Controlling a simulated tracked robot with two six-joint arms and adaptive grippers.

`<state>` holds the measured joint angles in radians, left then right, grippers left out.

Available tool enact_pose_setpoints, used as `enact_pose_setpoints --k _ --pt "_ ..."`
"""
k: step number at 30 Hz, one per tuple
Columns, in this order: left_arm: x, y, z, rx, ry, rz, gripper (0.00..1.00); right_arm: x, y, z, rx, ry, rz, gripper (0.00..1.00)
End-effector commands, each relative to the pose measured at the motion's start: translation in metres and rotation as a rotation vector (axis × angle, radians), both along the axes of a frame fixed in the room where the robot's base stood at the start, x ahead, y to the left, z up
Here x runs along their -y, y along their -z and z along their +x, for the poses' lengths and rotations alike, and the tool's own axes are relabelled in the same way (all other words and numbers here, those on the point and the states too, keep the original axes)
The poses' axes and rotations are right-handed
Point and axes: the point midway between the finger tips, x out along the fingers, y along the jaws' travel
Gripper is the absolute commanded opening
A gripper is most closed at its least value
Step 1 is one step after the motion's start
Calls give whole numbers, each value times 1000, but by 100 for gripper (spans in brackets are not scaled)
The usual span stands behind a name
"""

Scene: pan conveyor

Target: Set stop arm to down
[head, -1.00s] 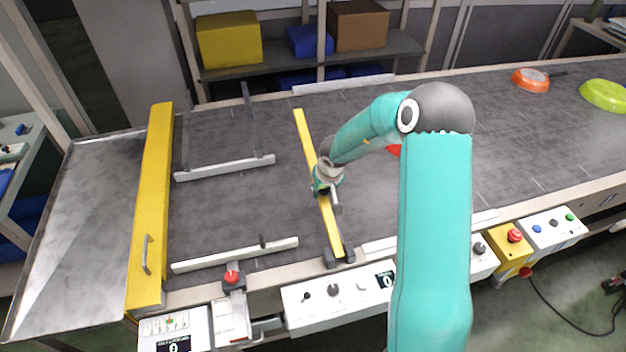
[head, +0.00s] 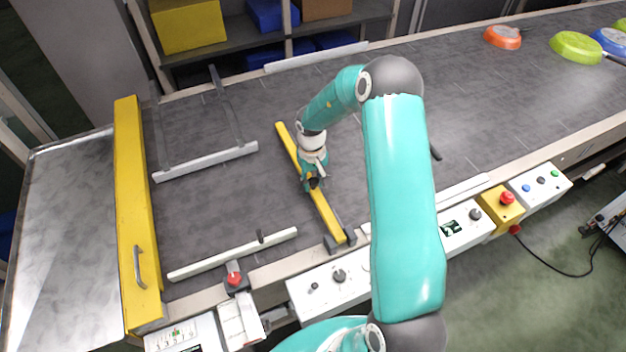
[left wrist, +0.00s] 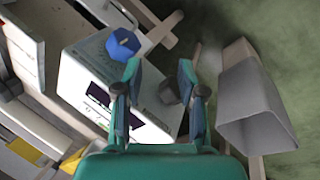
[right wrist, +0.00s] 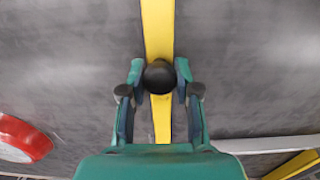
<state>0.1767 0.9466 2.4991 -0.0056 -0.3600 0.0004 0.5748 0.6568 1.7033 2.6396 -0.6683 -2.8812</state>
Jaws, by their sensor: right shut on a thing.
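The stop arm (head: 328,217) is a long yellow bar reaching over the grey belt from a dark pivot bracket (head: 340,241) at the near edge. In the right wrist view the bar (right wrist: 158,25) runs up the picture and carries a round black knob (right wrist: 160,77). My right gripper (head: 313,182) is at the bar's middle. Its fingers (right wrist: 160,85) are shut on the knob from both sides. My left gripper (left wrist: 160,78) is open and empty, above a white control box (left wrist: 150,105) with a blue knob; it is not seen in the head view.
A yellow gate (head: 135,200) with a handle crosses the belt's left end by a metal tray (head: 70,230). White guide rails (head: 232,255) lie along the belt. Orange (head: 503,37) and green (head: 577,47) pans are at the far right. A red pan (right wrist: 20,138) lies near the stop arm.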

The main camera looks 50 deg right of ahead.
Motion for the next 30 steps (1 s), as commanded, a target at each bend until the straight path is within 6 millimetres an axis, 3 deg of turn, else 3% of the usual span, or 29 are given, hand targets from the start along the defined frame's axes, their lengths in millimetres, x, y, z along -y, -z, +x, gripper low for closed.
enact_pose_setpoints --k 5,6,10,23,30 --pt "0 1 0 0 0 0 40 -1 4 0 12 8 7 0" --pt "0 1 0 0 0 0 40 -1 4 0 12 9 8 33" --pt "0 1 0 0 0 0 40 1 4 -2 11 12 8 55" --pt "0 0 0 1 0 0 40 6 -4 -6 10 21 4 56" --pt "0 0 0 0 0 0 40 6 -41 -4 13 21 2 56"
